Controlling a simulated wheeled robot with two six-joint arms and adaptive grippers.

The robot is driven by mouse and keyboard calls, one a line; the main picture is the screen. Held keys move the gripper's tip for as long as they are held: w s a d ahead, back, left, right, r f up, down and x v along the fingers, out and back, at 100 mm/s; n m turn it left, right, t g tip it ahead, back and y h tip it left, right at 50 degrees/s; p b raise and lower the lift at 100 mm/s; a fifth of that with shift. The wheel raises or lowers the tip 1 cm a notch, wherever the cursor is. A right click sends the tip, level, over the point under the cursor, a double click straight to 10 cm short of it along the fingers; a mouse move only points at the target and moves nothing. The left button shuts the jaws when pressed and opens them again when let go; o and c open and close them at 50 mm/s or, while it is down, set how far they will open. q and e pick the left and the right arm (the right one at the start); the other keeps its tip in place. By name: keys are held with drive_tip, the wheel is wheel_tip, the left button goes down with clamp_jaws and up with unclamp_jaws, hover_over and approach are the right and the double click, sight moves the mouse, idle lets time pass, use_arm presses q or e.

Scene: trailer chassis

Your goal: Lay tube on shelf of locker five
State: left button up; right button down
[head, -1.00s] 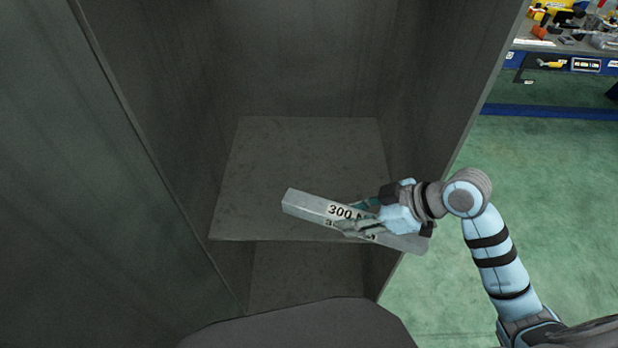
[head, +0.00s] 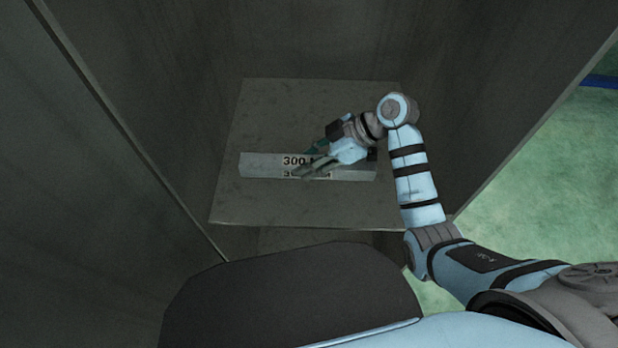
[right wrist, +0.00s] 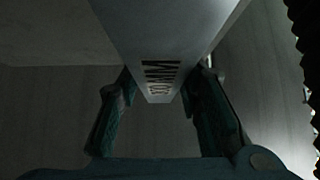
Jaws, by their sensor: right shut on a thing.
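The grey square tube (head: 258,165), marked "300", lies crosswise over the locker's shelf (head: 300,205) in the head view. My right gripper (head: 312,162) is shut on the tube near its middle. Whether the tube touches the shelf or is slightly above it I cannot tell. In the right wrist view the tube (right wrist: 165,40) runs between the two dark fingers, with its printed label facing the camera. My left gripper is not in view.
The locker's left wall (head: 110,90) and right wall (head: 500,90) stand close on both sides of the shelf. The shelf is bare around the tube. Green floor (head: 560,160) shows outside at the right.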

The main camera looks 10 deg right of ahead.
wheel_tip(320, 180, down, 6)
drive_tip(key=shift+w+r+b, duration=0.1)
drive_tip(key=shift+r+b, duration=0.1)
drive_tip(key=shift+b, duration=0.45)
drive_tip(key=shift+f, duration=0.4)
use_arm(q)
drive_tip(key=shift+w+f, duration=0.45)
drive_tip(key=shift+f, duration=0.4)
use_arm(e)
drive_tip(key=shift+r, duration=0.1)
drive_tip(key=shift+a, duration=0.1)
drive_tip(key=c, duration=1.2)
unclamp_jaws()
drive_tip(key=shift+o, duration=0.4)
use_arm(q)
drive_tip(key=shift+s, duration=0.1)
